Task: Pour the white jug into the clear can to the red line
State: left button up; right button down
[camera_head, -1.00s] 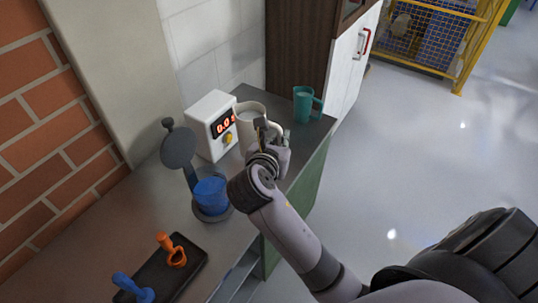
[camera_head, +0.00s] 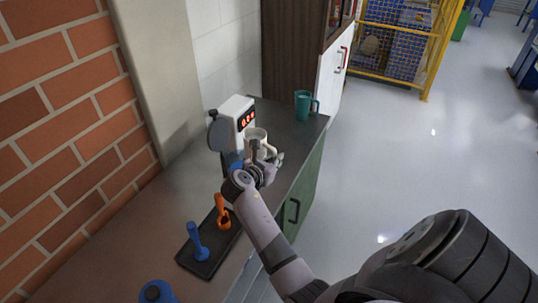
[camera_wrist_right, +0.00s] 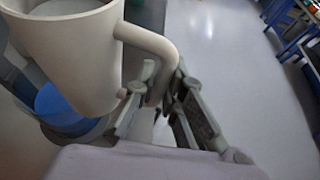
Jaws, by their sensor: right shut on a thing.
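The white jug (camera_head: 256,135) is off the counter, held in front of the display box and looking about upright in the head view. My right gripper (camera_head: 262,165) is shut on its handle; the wrist view shows the jug (camera_wrist_right: 75,50) with the fingers (camera_wrist_right: 155,100) around the handle. The clear can is mostly hidden behind the jug and arm in the head view. In the wrist view its blue lower part (camera_wrist_right: 58,105) shows below the jug. I cannot make out the red line. My left gripper is not in view.
The white box with a red display (camera_head: 238,112) stands behind the jug, with a grey disc (camera_head: 214,132) beside it. A green mug (camera_head: 303,104) is farther back. A black tray (camera_head: 192,262) with orange and blue tools lies nearer. A blue lidded item (camera_head: 157,291) is at the bottom.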

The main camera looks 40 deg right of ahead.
jog(key=shift+s+d+r+n+p, duration=0.15)
jog(key=shift+r+n+p, duration=0.15)
jog(key=shift+r+p, duration=0.45)
notch_tip(320, 180, up, 9)
jog(key=n+g+p, duration=0.2)
jog(key=n+g, duration=0.2)
jog(key=shift+s+h, duration=0.35)
jog(key=shift+h, duration=0.05)
dwell(0.7)
jog(key=shift+w+r+n+g+p, duration=0.2)
jog(key=shift+r+n+g+p, duration=0.4)
jog(key=shift+p, duration=1.4)
dwell(3.3)
